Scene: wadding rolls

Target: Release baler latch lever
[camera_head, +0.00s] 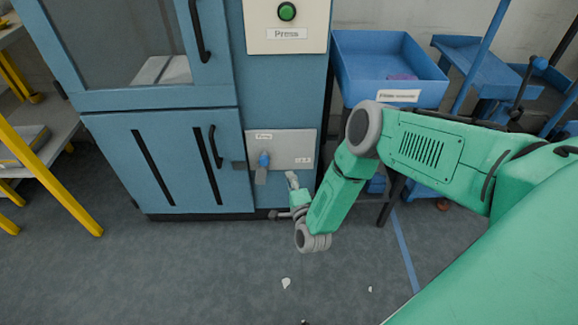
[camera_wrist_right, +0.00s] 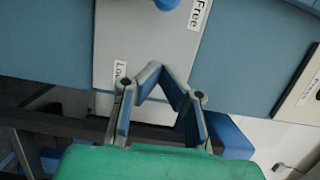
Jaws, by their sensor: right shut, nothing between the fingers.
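The latch lever (camera_head: 264,161) is a short lever with a blue end on a pale grey plate (camera_head: 293,148), low on the blue baler. A label at the plate's upper left reads "Free" and another sits at its lower right. My right gripper (camera_head: 291,179) is just below and right of the lever, apart from it, near the plate's lower edge. In the right wrist view my right gripper (camera_wrist_right: 160,72) has its fingers together and holds nothing. The blue end of the lever (camera_wrist_right: 168,4) is cut off at that view's top edge. My left gripper is not in view.
The baler's lower door (camera_head: 180,165) is shut, left of the plate. A green button (camera_head: 286,11) is on a panel above. A blue bin (camera_head: 385,68) stands at the right behind my arm. Yellow-framed shelving (camera_head: 50,180) is at the left. The floor in front is mostly clear.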

